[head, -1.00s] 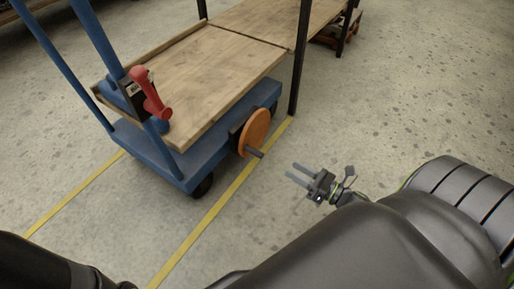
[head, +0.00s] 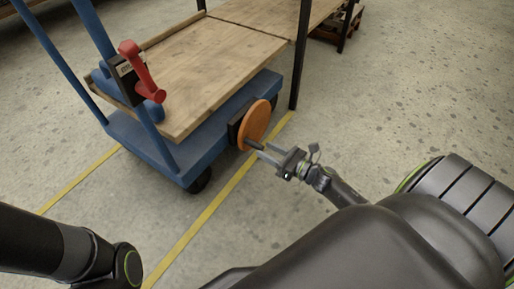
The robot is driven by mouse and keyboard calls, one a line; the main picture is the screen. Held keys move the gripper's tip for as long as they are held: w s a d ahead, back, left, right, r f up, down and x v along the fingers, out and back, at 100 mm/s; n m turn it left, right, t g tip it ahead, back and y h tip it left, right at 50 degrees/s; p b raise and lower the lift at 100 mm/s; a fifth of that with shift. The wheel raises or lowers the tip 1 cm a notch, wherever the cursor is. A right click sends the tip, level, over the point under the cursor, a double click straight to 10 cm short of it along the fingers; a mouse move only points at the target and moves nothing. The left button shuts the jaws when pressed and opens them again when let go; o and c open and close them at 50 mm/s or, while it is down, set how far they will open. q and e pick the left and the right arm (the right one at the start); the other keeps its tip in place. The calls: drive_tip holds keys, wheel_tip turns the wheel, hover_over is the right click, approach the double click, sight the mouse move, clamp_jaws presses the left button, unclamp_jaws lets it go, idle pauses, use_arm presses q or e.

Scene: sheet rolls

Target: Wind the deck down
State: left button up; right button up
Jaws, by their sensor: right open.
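A blue cart (head: 155,153) stands with a wooden deck (head: 200,72) on top. An orange crank wheel (head: 255,124) sits on the cart's near right side, with a dark handle (head: 253,144) sticking out toward me. My right gripper (head: 269,152) is open, its fingertips close by the handle's end; I cannot tell whether they touch it or lie around it. A red lever (head: 140,70) is fixed on the cart's blue upright. My left arm shows at the lower left, but its gripper is out of the frame.
A wooden table (head: 270,14) with dark legs adjoins the far end of the deck. Yellow floor lines (head: 200,222) run along both sides of the cart. The concrete floor (head: 400,90) to the right is clear.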

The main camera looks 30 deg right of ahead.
sight(245, 140)
drive_tip(key=shift+b+x, duration=0.4)
drive_tip(key=shift+x, duration=2)
clamp_jaws()
